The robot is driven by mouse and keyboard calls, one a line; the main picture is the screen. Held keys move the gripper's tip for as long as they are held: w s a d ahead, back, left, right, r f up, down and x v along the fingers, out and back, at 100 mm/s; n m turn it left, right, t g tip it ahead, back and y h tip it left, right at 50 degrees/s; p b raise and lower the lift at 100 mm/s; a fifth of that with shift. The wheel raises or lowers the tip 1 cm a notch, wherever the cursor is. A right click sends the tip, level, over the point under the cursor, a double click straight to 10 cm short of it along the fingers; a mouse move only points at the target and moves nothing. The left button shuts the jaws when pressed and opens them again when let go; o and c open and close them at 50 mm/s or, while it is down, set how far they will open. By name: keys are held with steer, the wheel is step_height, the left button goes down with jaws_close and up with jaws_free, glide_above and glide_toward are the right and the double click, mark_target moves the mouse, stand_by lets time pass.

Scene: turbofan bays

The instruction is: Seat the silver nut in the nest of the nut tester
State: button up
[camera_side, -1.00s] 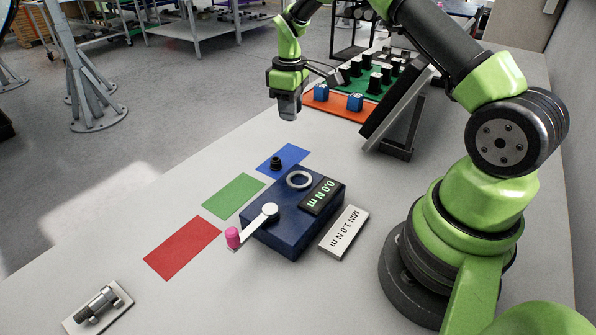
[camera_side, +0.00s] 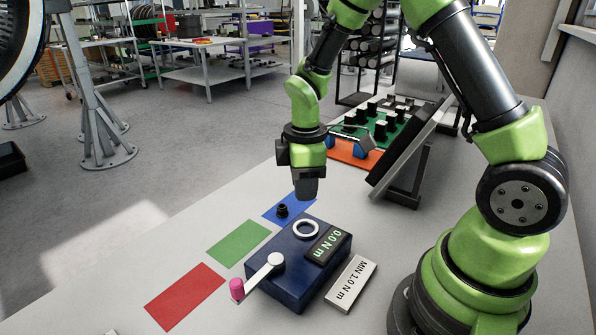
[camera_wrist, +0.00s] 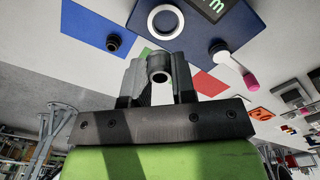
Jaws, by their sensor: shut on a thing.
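The nut tester (camera_side: 289,277) is a dark blue box with a pale ring-shaped nest (camera_side: 306,229) on top, a display (camera_side: 326,246) reading 0.0 N m, and a crank (camera_side: 263,273) with a pink knob. My gripper (camera_side: 307,188) is above and behind the nest, pointing down and apart from the tester. In the wrist view, my gripper (camera_wrist: 158,80) is shut on the silver nut (camera_wrist: 158,67), a small ring between the fingertips. The nest (camera_wrist: 165,22) appears just beyond the nut there. The fingers hide the nut in the side view.
A black nut (camera_side: 282,210) sits on the blue mat (camera_side: 300,206) beside the tester. Green (camera_side: 239,243) and red (camera_side: 185,297) mats are bare. A plate marked MIN 1.0 N m (camera_side: 351,284) lies right of the tester. A slanted panel (camera_side: 408,150) stands behind.

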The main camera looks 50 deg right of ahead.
mark_target(306, 230)
steer(key=shift+s+a, duration=0.2)
steer(key=shift+s, duration=0.1)
steer(key=shift+f, duration=2.85)
steer(key=shift+f, duration=0.8)
steer(key=o, duration=1.4)
steer(key=shift+r, duration=0.1)
steer(key=shift+r, duration=3.4)
steer(key=shift+r, duration=0.1)
